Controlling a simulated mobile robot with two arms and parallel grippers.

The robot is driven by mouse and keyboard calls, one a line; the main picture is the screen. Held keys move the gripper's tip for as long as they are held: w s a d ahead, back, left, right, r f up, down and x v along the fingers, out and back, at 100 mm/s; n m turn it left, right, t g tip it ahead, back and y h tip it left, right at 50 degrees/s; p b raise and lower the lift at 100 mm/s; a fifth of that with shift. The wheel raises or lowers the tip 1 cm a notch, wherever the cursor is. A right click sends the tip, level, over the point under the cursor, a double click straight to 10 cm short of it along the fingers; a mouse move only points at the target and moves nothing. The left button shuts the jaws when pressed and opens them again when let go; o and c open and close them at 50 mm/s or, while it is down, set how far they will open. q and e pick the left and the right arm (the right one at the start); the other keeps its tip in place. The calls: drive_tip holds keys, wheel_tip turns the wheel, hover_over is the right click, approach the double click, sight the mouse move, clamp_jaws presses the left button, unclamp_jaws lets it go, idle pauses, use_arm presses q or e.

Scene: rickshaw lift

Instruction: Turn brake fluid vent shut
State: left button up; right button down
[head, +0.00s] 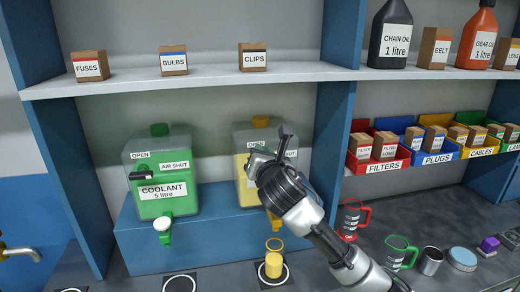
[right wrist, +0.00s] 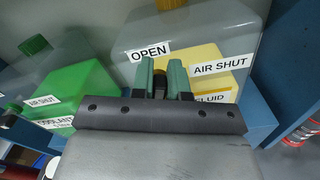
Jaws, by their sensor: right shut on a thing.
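The brake fluid tank (head: 241,150) is clear with yellow fluid and a yellow cap, and stands on the blue ledge. My right gripper (head: 256,163) is in front of it and covers much of its face. In the right wrist view my right gripper (right wrist: 161,76) is shut on the dark vent (right wrist: 160,77), between its two green fingers. The OPEN label (right wrist: 150,50) is above the vent, and the AIR SHUT label (right wrist: 221,65) is to its right. Which way the vent points is hard to tell. My left gripper is not in view.
The coolant tank (head: 161,165) stands to the left with its own black vent. A yellow-filled beaker (head: 273,263) stands below the yellow tap (head: 275,223). A shelf (head: 200,78) runs above the tanks. Red (head: 351,217) and green (head: 398,250) mugs stand right.

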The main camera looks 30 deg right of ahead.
drive_tip(key=m, duration=0.1)
drive_tip(key=m+p, duration=0.1)
drive_tip(key=m, duration=0.1)
drive_tip(key=shift+s+d+f, duration=0.1)
drive_tip(key=shift+d+f, duration=0.05)
drive_tip(key=shift+d, duration=0.15)
drive_tip(key=shift+s+d+f+m+p, duration=0.15)
drive_tip(key=shift+f+m, duration=0.2)
drive_tip(key=shift+m, duration=1.45)
drive_tip(key=shift+w+d+f+m+p, duration=0.15)
drive_tip(key=shift+f+m, duration=0.25)
drive_tip(key=shift+m, duration=1.4)
drive_tip(key=shift+s+d+f+m+p, duration=0.1)
drive_tip(key=shift+s+d+f+m, duration=0.2)
drive_tip(key=shift+m, duration=1.5)
drive_tip(key=shift+w+a+f, duration=0.1)
drive_tip(key=shift+w, duration=0.05)
drive_tip(key=c, duration=1.1)
unclamp_jaws()
drive_tip(key=b+v, duration=0.3)
drive_tip(key=v, duration=0.7)
drive_tip(key=shift+s+a, duration=0.1)
drive_tip(key=shift+s, duration=0.3)
